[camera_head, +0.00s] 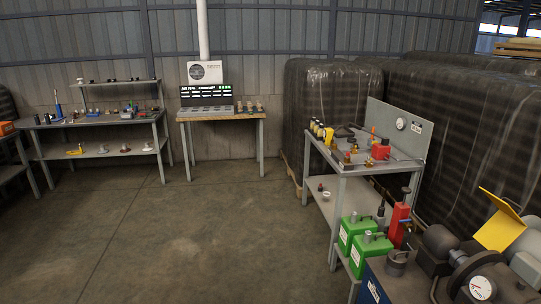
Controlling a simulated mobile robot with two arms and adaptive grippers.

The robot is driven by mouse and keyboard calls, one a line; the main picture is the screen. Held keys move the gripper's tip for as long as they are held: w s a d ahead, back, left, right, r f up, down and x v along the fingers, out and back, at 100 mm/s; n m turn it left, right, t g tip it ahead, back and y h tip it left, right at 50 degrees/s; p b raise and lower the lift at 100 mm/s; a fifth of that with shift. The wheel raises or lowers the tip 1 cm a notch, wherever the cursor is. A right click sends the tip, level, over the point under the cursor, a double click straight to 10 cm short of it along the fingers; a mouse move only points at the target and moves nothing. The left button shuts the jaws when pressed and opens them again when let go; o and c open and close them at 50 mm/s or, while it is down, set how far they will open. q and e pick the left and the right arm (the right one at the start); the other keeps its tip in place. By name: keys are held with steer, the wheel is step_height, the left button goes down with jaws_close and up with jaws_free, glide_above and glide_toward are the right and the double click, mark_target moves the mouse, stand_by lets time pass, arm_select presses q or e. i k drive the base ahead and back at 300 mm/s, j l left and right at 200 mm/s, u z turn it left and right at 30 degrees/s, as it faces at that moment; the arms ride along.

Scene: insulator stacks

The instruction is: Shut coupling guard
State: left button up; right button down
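A yellow panel that looks like the coupling guard (499,233) stands raised and tilted at the right edge. It sits above dark grey machinery (440,242) on the bench at the lower right. A lighter tab sticks up from its upper edge. Neither of my grippers is in view.
Near the guard are a round gauge (482,288), a blue box (376,284), green cans (370,253) and a red cylinder (398,225). A grey workbench (340,168) stands behind. Wrapped pallets (333,100) line the back right. The floor (190,240) at left and centre is clear.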

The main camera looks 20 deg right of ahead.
mark_target(505, 225)
steer(key=i+z, duration=0.25)
steer(key=i, duration=0.35)
steer(key=i+z, duration=0.2)
steer(key=i, duration=0.4)
steer(key=i+j+z, duration=0.1)
steer(key=i+z, duration=0.15)
steer(key=i, duration=0.3)
